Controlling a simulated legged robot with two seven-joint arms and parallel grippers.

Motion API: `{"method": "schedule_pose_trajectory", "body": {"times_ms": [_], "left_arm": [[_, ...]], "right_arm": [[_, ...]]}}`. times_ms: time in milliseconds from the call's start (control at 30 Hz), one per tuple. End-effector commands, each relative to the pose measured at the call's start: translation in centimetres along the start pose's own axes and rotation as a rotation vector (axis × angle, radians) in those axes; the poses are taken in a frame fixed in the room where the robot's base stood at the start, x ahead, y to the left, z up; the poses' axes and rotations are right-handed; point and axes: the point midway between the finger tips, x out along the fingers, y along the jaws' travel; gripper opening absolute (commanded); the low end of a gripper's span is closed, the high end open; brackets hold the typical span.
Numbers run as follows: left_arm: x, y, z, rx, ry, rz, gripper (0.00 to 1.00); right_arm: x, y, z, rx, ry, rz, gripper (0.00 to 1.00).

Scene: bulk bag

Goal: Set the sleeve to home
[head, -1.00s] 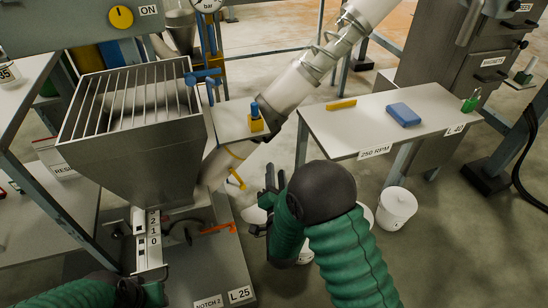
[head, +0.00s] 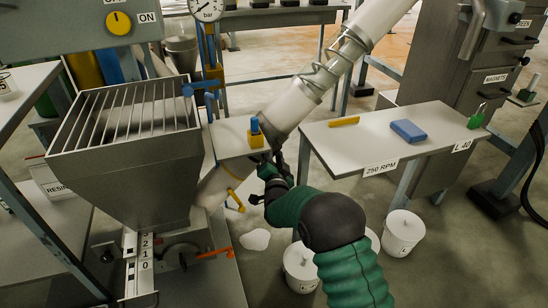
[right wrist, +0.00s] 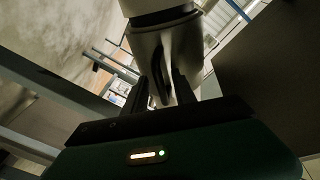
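A slanted feed tube (head: 290,105) rises from beside the hopper to the upper right. A clear section with metal clamps (head: 335,65) sits higher on it; I cannot tell for sure which part is the sleeve. A scale strip marked 2, 1, 0 (head: 145,252) stands below the hopper (head: 130,165). My right gripper (head: 262,180) is beside the lower tube, under the small shelf. In the right wrist view its two dark fingers (right wrist: 160,88) stand apart, with a pale rounded part (right wrist: 165,45) just beyond; contact cannot be told. My left gripper is out of view.
A small shelf (head: 228,140) carries a yellow block with a blue knob (head: 256,132). A yellow handle (head: 236,201) and an orange lever (head: 213,254) stick out below. A table (head: 365,150) stands at right. White buckets (head: 402,235) stand on the floor.

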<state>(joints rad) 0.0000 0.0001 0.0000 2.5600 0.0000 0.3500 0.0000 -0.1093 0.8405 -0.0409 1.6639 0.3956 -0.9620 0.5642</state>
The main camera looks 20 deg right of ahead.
Motion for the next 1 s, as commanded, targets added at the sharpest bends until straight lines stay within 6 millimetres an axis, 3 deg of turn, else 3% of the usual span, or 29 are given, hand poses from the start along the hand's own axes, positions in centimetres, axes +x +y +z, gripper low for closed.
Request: {"method": "schedule_pose_trajectory", "body": {"times_ms": [133,400,1000], "left_arm": [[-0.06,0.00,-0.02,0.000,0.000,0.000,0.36],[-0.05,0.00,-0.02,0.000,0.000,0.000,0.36],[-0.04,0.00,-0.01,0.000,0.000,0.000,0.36]], "right_arm": [[-0.02,-0.01,-0.03,0.000,0.000,0.000,0.33],[-0.05,0.01,-0.03,0.000,0.000,0.000,0.00],[-0.07,0.14,-0.02,-0.001,0.000,0.003,0.00]]}}
